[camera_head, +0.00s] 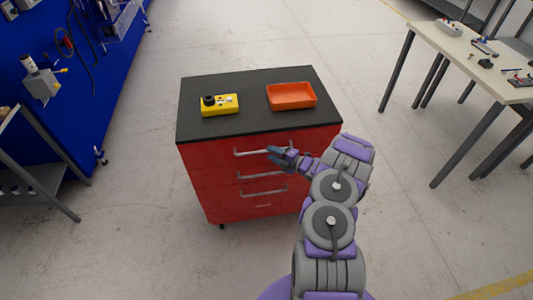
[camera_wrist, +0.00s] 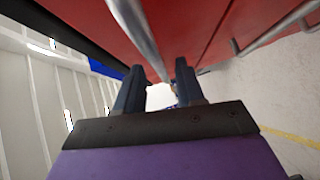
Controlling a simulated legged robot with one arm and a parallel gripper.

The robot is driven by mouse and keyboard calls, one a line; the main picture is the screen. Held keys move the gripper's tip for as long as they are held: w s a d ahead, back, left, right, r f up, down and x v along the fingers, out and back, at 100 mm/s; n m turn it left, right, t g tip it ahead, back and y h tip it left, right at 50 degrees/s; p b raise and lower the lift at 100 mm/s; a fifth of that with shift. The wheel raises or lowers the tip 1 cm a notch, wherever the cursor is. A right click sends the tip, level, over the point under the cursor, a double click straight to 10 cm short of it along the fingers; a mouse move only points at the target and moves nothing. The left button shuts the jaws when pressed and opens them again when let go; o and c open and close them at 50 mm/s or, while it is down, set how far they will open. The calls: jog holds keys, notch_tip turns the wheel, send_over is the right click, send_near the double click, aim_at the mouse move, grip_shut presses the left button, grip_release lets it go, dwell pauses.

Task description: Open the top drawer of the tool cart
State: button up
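The red tool cart (camera_head: 225,178) with a black top stands in the middle of the head view. Its top drawer looks closed, and the metal handle (camera_head: 247,152) runs across its front. My gripper (camera_head: 273,154) is at the right part of this handle. In the wrist view, my gripper (camera_wrist: 158,77) has its two dark fingers apart. The top drawer handle (camera_wrist: 138,38) runs down from the upper edge toward the gap between the fingers. I cannot tell whether a finger touches it. My arm hides the cart's right front.
A yellow device (camera_head: 219,105) and an orange tray (camera_head: 291,96) rest on the cart top. Lower drawer handles (camera_head: 262,173) are just below my gripper. A workbench (camera_head: 470,55) stands at the right and a shelf (camera_head: 38,170) at the left. Floor around the cart is clear.

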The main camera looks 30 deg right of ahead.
jog(key=shift+b+x, duration=0.3)
jog(key=shift+x, duration=1.55)
jog(key=shift+c, duration=0.3)
jog(key=shift+s+a, duration=0.1)
grip_shut()
